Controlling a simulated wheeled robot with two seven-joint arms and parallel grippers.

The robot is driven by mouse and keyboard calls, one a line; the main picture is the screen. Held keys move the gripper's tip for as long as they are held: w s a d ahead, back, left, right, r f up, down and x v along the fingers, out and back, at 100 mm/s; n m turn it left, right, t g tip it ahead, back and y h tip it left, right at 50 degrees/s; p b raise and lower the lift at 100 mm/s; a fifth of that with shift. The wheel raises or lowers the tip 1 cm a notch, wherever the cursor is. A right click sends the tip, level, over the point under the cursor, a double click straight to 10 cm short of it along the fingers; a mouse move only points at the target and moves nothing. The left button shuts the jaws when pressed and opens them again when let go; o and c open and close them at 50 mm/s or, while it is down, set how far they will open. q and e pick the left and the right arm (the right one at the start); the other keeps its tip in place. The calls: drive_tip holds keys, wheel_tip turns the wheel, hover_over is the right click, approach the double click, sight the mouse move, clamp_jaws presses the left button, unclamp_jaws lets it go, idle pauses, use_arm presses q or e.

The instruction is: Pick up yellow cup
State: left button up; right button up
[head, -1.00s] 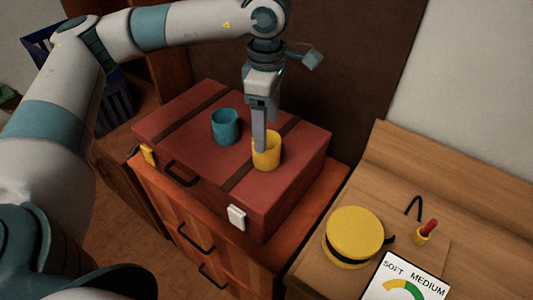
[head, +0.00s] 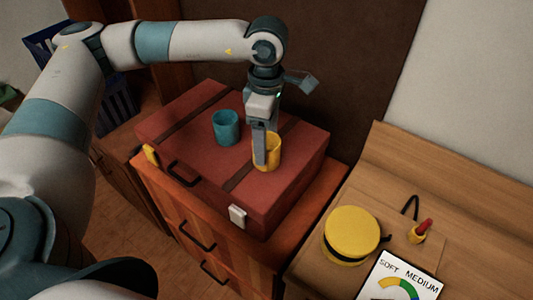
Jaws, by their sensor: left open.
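The yellow cup (head: 273,156) stands upright on top of a red-brown suitcase (head: 205,157), near its right part. My left gripper (head: 260,158) points down at the cup and is open. Its finger covers the left part of the cup; I cannot tell from this view whether a finger is inside the cup or in front of it, or whether it touches. A teal cup (head: 226,128) stands to the left on the same suitcase. My right gripper is not in view.
The suitcase lies on a wooden drawer cabinet (head: 190,228). To the right, a wooden surface (head: 455,200) holds a round yellow tin (head: 351,233), a small yellow pot with a red item (head: 419,233) and a dial card (head: 400,282). A brown panel (head: 340,60) rises behind.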

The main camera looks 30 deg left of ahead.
use_arm(q)
drive_tip(key=shift+f, duration=0.85)
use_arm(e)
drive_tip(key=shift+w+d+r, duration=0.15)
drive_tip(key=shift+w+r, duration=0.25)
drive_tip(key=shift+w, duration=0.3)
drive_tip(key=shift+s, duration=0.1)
use_arm(q)
drive_tip(key=c, duration=1.4)
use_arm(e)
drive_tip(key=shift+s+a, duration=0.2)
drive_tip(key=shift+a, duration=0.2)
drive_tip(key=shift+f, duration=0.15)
